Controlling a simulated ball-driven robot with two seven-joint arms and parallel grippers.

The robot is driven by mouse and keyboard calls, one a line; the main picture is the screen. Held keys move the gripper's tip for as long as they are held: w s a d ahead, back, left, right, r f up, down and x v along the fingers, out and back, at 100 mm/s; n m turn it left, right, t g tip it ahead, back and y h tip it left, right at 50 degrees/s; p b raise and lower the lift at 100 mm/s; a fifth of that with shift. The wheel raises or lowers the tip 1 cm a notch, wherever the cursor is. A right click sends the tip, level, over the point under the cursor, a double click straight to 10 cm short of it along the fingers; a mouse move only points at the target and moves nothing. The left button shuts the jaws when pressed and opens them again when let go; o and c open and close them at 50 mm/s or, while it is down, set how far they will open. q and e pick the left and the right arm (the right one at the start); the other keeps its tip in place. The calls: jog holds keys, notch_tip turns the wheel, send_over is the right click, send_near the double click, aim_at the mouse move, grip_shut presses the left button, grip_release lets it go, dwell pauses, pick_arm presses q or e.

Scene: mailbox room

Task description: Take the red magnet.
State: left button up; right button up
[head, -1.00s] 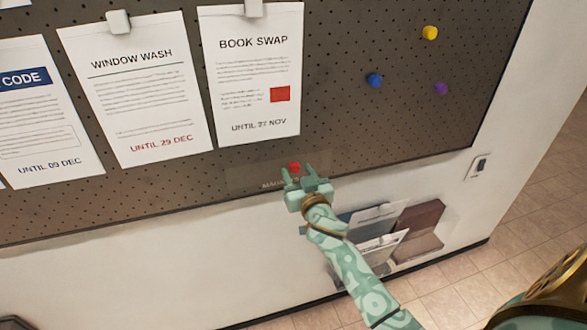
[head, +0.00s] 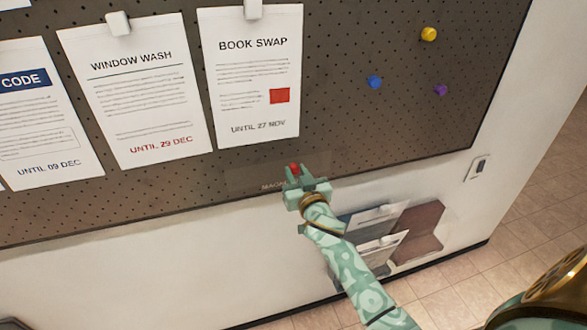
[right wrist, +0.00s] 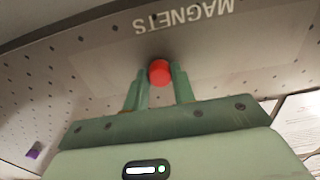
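The red magnet (head: 295,169) is a small round knob on the dark pegboard, in the panel marked MAGNETS below the Book Swap sheet. My right gripper (head: 298,173) reaches up to it from below. In the right wrist view the red magnet (right wrist: 160,72) sits between the fingertips of my right gripper (right wrist: 160,78), which are closed in against its two sides. I cannot tell whether the magnet is off the board; it still appears at the panel. My left gripper is not in view.
The pegboard (head: 340,120) also bears a blue magnet (head: 375,82), a yellow magnet (head: 429,34) and a purple magnet (head: 441,90). The Book Swap sheet (head: 250,110) and other sheets hang to the left. A leaflet rack (head: 375,237) is on the wall below.

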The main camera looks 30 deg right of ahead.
jog(key=shift+s, duration=0.1)
jog(key=p+v, duration=0.2)
jog(key=v, duration=0.8)
jog(key=shift+p, duration=0.35)
dwell(0.6)
